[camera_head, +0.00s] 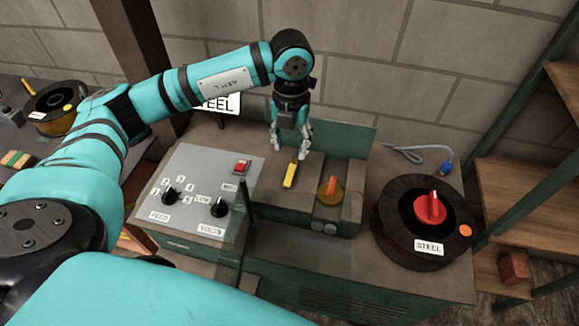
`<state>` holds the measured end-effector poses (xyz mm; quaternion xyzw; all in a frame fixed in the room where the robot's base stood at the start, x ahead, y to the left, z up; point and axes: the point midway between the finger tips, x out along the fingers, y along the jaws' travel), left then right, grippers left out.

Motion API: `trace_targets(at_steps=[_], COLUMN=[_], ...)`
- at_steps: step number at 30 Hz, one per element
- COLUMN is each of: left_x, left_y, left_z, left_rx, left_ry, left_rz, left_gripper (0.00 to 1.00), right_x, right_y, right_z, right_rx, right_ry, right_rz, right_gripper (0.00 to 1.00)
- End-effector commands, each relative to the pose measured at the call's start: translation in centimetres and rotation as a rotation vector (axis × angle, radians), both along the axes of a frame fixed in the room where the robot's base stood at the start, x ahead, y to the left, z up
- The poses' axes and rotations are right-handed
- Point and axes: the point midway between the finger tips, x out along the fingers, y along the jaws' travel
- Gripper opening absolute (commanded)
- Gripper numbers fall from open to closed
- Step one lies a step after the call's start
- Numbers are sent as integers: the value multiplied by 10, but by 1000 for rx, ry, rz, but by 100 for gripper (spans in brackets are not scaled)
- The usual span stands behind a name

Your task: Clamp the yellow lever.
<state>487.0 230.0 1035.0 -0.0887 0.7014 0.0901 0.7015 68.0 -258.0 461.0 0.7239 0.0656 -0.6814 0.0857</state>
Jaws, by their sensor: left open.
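The yellow lever (289,175) is a short yellow bar, slightly tilted, on the dark green box at the middle of the bench. My left gripper (290,153) hangs pointing down just above and behind the lever. Its two fingers are apart, one to each side of the lever's far end. The gripper is open, and I cannot tell whether it touches the lever. My right gripper is not in view.
A grey panel (178,215) with black knobs and a red switch (241,167) lies left of the lever. An orange knob (330,190) is close at right. A black spool (395,213) with a red knob stands further right. A block wall (365,60) is behind.

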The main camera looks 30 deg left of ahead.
Motion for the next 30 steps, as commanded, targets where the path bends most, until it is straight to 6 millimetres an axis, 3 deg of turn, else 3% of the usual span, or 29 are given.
trace_targets(at_steps=[9, 15, 21, 28, 30], left_x=[-1, 0, 0, 0, 0], left_y=[1, 0, 1, 1, 1], left_z=[-67, -97, -109, -110, -110], left_rx=[2, 0, 0, 0, 0], left_ry=[6, 1, 0, 0, 0], left_rz=[2, 1, 0, 0, 0], left_gripper=[42, 42, 42, 42, 36], right_x=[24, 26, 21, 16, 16], right_y=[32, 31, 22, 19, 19], right_z=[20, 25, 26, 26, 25], right_rx=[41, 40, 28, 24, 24], right_ry=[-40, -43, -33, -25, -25], right_rz=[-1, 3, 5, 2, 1], right_gripper=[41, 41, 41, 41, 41])
